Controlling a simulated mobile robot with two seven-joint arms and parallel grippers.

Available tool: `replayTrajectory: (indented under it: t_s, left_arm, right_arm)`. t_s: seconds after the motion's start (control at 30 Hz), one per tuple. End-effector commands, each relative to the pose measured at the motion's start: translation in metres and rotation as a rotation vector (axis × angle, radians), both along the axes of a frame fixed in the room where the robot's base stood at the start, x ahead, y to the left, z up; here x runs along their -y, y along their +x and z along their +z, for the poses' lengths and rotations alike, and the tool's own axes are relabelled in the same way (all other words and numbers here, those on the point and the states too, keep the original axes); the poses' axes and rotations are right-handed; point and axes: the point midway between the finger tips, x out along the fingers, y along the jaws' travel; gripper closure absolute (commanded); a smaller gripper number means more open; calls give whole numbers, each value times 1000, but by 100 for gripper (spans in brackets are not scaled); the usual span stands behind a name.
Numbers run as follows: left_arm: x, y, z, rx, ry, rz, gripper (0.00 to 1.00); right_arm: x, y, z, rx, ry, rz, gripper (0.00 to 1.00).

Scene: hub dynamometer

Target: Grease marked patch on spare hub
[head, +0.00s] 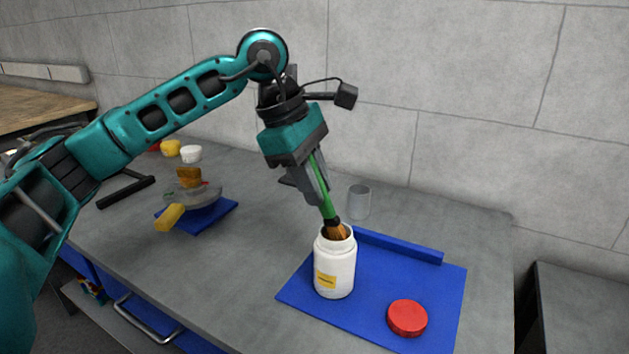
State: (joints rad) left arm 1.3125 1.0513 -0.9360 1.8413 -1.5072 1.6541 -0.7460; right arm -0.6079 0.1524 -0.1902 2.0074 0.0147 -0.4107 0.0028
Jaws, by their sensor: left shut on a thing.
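My left gripper (309,187) is shut on the green handle of a brush (326,200) and points downward. The brush's brown bristles (338,232) are at the open mouth of a white jar (335,266) with a yellow label; their tips are hidden inside the rim. The jar stands upright on a blue mat (376,289). A red lid (407,318) lies on the mat, to the right of the jar. A grey round part, probably the spare hub (200,196), sits at the left on a smaller blue mat. No marked patch is clear to me. My right gripper is not in view.
A clear cup (359,202) stands behind the jar, near a raised blue bar (398,246) on the mat's back edge. A yellow block (170,217) is by the hub. White and yellow items (190,154) stand at the back left. The bench between the mats is clear.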

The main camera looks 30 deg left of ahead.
Motion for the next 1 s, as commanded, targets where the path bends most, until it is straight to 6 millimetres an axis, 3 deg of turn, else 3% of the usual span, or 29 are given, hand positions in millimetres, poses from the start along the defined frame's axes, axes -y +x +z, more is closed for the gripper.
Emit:
replayTrajectory:
  t_s: [0.43,1.0]
  left_arm:
    - [0,-1,1,-9,4,-2,100]
    - [0,0,49,-3,1,-1,100]
  right_arm:
    - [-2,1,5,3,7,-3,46]
    - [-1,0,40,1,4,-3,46]
